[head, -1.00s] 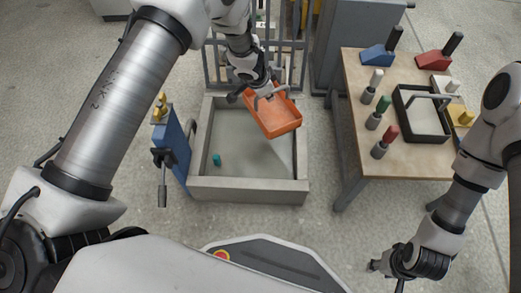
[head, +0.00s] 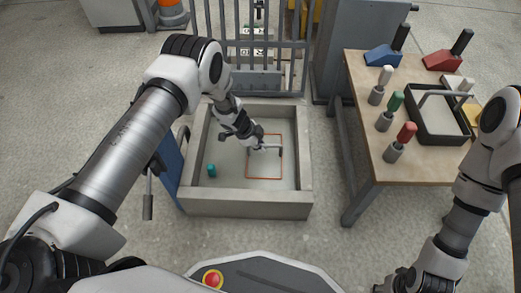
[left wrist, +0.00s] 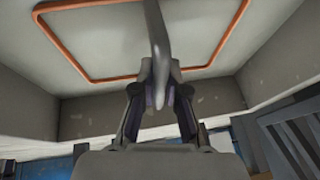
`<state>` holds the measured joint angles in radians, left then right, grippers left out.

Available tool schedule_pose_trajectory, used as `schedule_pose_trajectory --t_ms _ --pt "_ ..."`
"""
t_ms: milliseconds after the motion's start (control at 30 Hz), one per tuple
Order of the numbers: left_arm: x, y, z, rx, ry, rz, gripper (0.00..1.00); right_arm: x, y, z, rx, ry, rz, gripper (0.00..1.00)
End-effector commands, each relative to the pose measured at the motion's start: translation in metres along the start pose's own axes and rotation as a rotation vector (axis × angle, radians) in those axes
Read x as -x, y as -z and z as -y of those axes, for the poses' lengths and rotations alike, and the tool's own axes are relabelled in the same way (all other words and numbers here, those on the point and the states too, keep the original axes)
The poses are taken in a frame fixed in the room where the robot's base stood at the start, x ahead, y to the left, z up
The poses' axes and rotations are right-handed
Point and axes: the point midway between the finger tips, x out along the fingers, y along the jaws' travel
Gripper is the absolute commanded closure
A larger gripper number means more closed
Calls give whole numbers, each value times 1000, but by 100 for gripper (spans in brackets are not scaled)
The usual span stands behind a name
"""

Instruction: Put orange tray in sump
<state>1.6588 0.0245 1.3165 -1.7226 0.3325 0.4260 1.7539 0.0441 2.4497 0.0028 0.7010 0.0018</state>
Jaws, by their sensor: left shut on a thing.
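The orange tray (head: 249,178) is inside the grey sump (head: 245,204), right of its middle. Only its thin orange rim shows, level with the sump's grey surface; its body is hidden below. The rim also shows in the left wrist view (left wrist: 100,79). My left gripper (head: 257,146) is shut on the tray's grey handle (left wrist: 155,35), which stands above the rim. My right gripper (head: 385,288) is at the bottom edge of the head view, mostly cut off, away from the sump.
A small teal piece (head: 211,170) is in the sump's left part. A blue panel (head: 171,165) stands outside its left wall, and a metal fence (head: 265,55) behind it. A table (head: 400,168) at right holds a black tray (head: 437,128), coloured-handled tools and blocks.

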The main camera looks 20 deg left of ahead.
Motion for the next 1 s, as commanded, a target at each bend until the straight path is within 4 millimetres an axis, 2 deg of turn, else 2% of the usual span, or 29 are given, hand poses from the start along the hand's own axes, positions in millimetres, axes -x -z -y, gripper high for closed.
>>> schedule_pose_trajectory --t_ms 333,367,400,767,867,1000 --pt "-4 -1 0 0 2 0 100 -3 0 0 -1 0 -1 60" --pt "-3 -1 0 0 2 0 77 -2 0 0 -1 0 -1 60" --pt "-2 -1 0 0 1 0 63 -1 0 0 -1 0 -1 60" --pt "3 2 2 0 2 0 62 3 0 0 0 0 0 60" --pt "20 2 3 2 3 0 62 13 0 0 1 0 1 60" --pt "56 4 4 4 3 0 62 34 -1 1 5 1 3 60"
